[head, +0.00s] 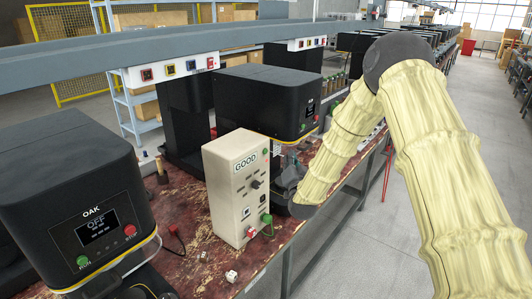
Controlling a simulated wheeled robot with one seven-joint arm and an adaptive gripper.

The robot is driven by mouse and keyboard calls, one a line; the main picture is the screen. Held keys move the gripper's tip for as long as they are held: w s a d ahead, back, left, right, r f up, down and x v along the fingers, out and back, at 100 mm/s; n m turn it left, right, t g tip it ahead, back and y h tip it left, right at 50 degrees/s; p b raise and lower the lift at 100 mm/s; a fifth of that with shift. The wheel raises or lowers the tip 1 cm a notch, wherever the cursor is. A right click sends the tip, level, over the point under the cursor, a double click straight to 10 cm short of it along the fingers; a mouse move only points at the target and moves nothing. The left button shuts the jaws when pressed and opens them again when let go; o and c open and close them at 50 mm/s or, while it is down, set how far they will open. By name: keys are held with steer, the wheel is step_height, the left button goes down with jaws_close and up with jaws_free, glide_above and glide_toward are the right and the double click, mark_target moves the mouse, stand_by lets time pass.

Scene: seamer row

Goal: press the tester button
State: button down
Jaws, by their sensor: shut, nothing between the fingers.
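The tester is a beige upright box (226,192) marked GOOD, standing on the reddish, worn bench top. Its front face carries a dark round knob (257,184), small sockets and a green piece (267,219) low on the right with a cable. A small green round spot shows near the top right of the face; I cannot tell which part is the button. My gripper (283,184) is shut and empty, just right of the tester's front face in the picture. My sleeved arm partly hides it, and I cannot tell whether it touches the tester.
A black seamer marked OAK (78,190), its display reading OFF, stands at the left. Another black machine (268,100) stands behind the tester. A red-ended lead (175,230) and small white pieces (231,276) lie on the bench.

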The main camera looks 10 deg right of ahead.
mark_target(265, 151)
steer(key=w+a+b, duration=0.1)
steer(key=w+a, duration=0.3)
steer(key=w, duration=0.1)
stand_by(0.3)
stand_by(1.4)
steer(key=shift+w+a+b, duration=0.25)
steer(key=shift+w+b, duration=0.1)
steer(key=shift+b, duration=0.15)
steer(key=shift+w+a+b, duration=0.25)
steer(key=shift+w+b, duration=0.05)
stand_by(1.1)
steer(key=shift+s+d, duration=0.55)
steer(key=shift+s, duration=0.1)
